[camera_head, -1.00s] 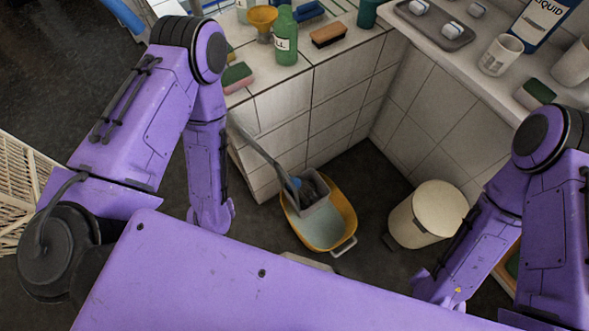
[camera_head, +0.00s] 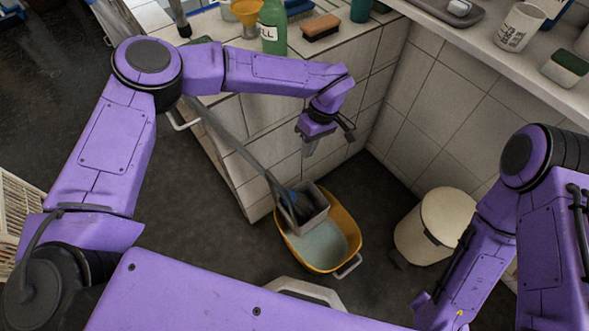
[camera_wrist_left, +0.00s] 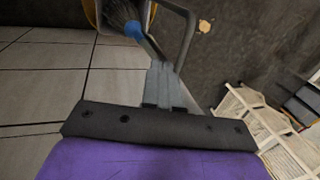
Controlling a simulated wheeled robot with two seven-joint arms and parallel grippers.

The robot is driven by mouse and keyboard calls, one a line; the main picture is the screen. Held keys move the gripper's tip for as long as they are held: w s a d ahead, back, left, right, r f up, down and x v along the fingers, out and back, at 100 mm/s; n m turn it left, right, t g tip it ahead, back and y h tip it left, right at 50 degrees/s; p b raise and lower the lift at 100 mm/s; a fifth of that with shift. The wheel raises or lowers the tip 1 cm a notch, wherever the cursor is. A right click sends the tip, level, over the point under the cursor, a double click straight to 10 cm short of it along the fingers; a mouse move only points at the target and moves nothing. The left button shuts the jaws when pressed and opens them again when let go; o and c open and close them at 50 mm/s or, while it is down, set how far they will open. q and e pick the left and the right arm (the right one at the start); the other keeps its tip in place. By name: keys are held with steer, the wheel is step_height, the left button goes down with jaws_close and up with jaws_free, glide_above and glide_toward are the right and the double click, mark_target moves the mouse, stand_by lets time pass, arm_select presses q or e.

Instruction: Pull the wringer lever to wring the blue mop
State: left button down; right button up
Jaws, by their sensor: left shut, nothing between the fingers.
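The yellow bucket (camera_head: 352,232) stands on the dark floor beside the tiled counter, with a grey wringer basket (camera_head: 314,212) at its rim. The mop's blue part (camera_head: 287,196) sits at the basket, and a long grey handle (camera_head: 226,137) slants up left from there. In the left wrist view, the mop's blue collar (camera_wrist_left: 135,30) and a bent grey bar (camera_wrist_left: 188,32), seemingly the wringer lever, show just beyond my fingers. My left gripper (camera_head: 308,153) is shut and empty, pointing down above the bucket; it also shows in the left wrist view (camera_wrist_left: 160,75). My right gripper is hidden from view.
A cream bin (camera_head: 420,240) stands right of the bucket. The tiled counter (camera_head: 340,50) holds a green bottle (camera_head: 273,28) and a brush (camera_head: 320,27). A white wicker basket (camera_head: 15,215) is at far left.

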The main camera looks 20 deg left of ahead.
arm_select(q)
steer(key=s+a+f+p, duration=0.1)
steer(key=s+a+f, duration=0.3)
steer(key=f, duration=0.6)
steer(key=shift+s+p, duration=0.35)
steer(key=shift+s, duration=0.25)
arm_select(e)
steer(key=shift+r, duration=0.8)
